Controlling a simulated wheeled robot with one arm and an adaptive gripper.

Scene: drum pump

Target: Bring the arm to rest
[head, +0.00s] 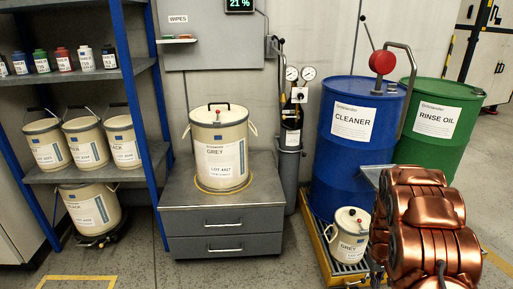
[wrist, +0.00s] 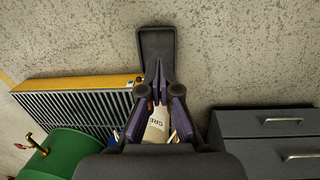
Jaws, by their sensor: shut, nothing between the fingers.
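My gripper (wrist: 160,68) shows in the wrist view with its dark purple fingers brought together, and nothing is held between the tips. Part of a cream can with lettering (wrist: 156,126) shows behind the fingers, partly hidden by them; I see no grip on it. My copper-coloured arm is folded at the lower right of the head view, and the gripper cannot be made out there. A small cream GREY can (head: 349,236) stands on the yellow-edged grating (head: 318,246), close to the left of my arm.
A large GREY pail (head: 220,160) sits on a grey drawer cabinet (head: 180,197). A blue-framed shelf (head: 140,110) holds pails at left. Floor in front of the cabinet is clear.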

